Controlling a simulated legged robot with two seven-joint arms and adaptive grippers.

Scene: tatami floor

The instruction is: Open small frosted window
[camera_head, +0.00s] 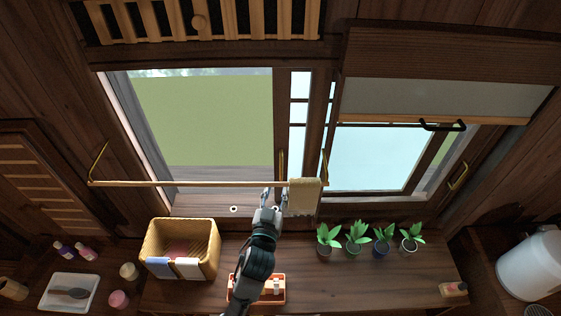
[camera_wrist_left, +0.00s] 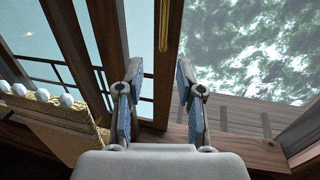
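My left gripper (camera_head: 271,191) is just below that handle, beside a hanging tan towel (camera_head: 304,198). In the left wrist view its two fingers (camera_wrist_left: 158,95) are apart with nothing between them. The handle lies beyond the fingertips, apparently not touched. My right gripper is out of view.
Below are a wicker basket (camera_head: 153,240), an orange tray (camera_head: 277,289) and several potted plants (camera_head: 357,238) on the counter. Another gold handle (camera_head: 458,176) is at the right.

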